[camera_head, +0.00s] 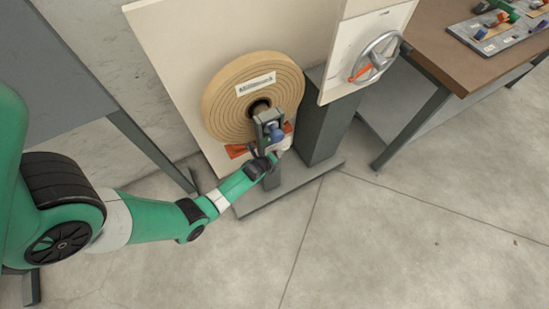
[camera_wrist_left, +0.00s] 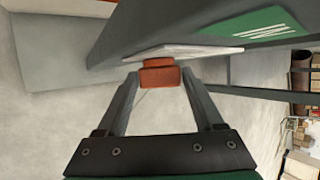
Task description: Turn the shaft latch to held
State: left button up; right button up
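In the wrist view an orange block (camera_wrist_left: 160,74), apparently the latch handle, sticks out below a pale plate (camera_wrist_left: 185,52) on a dark grey housing. My left gripper (camera_wrist_left: 160,80) has one finger on each side of this block, with its tips level with the block's near end. I cannot tell whether the fingers press on it. In the head view my left gripper (camera_head: 284,143) is at the grey shaft bracket (camera_head: 262,121), in front of the tan spiral roll (camera_head: 228,102). The gripper and wrist partly hide the latch there. My right gripper is out of view.
A handwheel (camera_head: 376,58) is on the pale panel to the upper right. A wooden table (camera_head: 455,62) with a tray of small parts stands at the right. A grey base plate (camera_head: 290,187) lies under the stand. The floor in front is clear.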

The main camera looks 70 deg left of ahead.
pick_arm(q)
jog(key=c, duration=0.9)
